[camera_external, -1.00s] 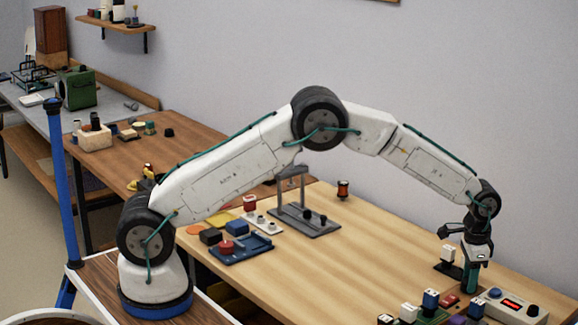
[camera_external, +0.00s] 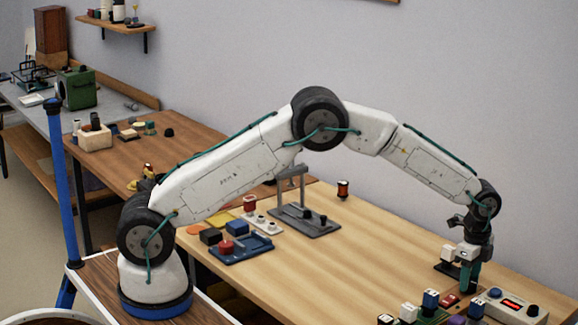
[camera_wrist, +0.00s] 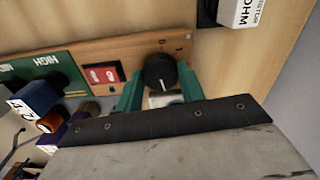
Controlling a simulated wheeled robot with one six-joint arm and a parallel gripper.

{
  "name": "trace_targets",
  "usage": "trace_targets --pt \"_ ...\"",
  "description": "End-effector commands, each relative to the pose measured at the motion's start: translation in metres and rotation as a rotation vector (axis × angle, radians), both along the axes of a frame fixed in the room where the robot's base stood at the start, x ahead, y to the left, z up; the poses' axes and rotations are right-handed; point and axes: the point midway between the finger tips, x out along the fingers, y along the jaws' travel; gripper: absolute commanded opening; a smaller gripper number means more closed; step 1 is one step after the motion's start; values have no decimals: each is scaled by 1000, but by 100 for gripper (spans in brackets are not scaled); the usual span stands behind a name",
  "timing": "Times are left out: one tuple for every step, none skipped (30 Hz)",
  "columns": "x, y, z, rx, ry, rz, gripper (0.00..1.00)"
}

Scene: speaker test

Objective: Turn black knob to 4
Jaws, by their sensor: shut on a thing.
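The black knob (camera_wrist: 160,72) sits on a wooden panel (camera_wrist: 125,50) in the wrist view. It has a white pointer line, and small marks show beside it; a 4 cannot be made out among them. My gripper (camera_wrist: 160,86) has its green fingers on either side of the knob and is shut on it. In the external view my gripper (camera_external: 469,279) points straight down at the right end of the table, and its fingers hide the knob there.
A red switch (camera_wrist: 102,75) and a green panel marked HIGH (camera_wrist: 40,68) lie left of the knob. A white block marked OHM (camera_wrist: 243,12) is close by.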

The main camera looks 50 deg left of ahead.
Motion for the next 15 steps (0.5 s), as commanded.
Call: trace_targets --pt "1 0 1 -2 -2 -14 16" --pt "1 0 1 -2 -2 -20 16" --pt "1 0 1 -2 -2 -28 16" --pt "1 0 1 -2 -2 -33 16" --pt "1 0 1 -2 -2 -38 16" --pt "1 0 1 -2 -2 -42 16" --pt "1 0 1 -2 -2 -45 16" --pt "1 0 1 -2 -2 -47 16" --pt "1 0 1 -2 -3 -48 16" --pt "1 0 1 -2 -3 -49 16" --pt "1 0 1 -2 -3 -49 16" --pt "1 0 1 -2 -3 -50 16" --pt "1 0 1 -2 -3 -50 16" --pt "1 0 1 -2 -3 -50 16" --pt "1 0 1 -2 -3 -50 16"
